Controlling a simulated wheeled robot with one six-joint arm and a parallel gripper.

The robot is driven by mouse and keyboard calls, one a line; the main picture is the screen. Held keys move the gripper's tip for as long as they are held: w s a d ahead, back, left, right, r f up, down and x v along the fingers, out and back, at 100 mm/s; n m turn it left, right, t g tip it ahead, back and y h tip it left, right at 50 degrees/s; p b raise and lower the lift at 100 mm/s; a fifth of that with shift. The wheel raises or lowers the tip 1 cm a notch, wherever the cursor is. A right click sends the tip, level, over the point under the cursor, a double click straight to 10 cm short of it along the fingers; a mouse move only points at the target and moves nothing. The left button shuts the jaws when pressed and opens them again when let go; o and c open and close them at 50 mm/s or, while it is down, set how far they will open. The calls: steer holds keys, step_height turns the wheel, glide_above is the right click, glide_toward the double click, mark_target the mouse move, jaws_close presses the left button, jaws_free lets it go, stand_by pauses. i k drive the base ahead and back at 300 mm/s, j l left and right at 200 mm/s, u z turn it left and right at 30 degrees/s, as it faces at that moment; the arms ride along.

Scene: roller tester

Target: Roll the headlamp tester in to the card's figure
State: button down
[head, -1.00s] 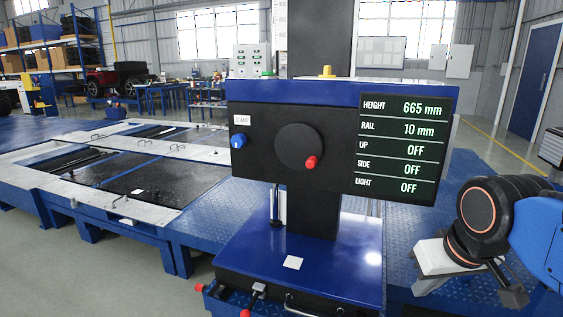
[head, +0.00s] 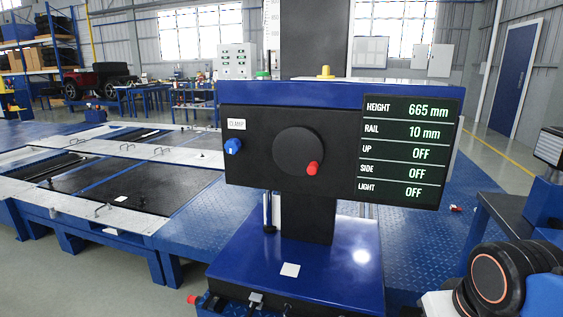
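The headlamp tester stands close in front of me, with a blue-trimmed black head (head: 245,165) on a dark column (head: 308,218) and a blue base (head: 235,258). Its screen (head: 410,150) reads height 665 mm, rail 10 mm, and up, side and light OFF. A dark handwheel (head: 297,150) with a red grip and a blue knob (head: 233,146) under a small label are on its face. My arm shows at the lower right, clear of the tester; my gripper's fingers are not visible.
A low blue platform (head: 180,240) with dark plates extends left of the tester. Blue tread plate (head: 440,240) lies right of and behind it. A red-tipped handle (head: 193,299) sticks out at the base's lower left. A blue table-like stand (head: 492,207) is at right.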

mark_target(293, 255)
steer(key=i+j+z, duration=0.2)
steer(key=j, duration=0.2)
steer(key=j+z, duration=0.15)
steer(key=j, duration=0.2)
steer(key=i+j+z, duration=0.2)
steer(key=j, duration=0.65)
steer(key=k+j, duration=0.1)
steer(key=j, duration=0.4)
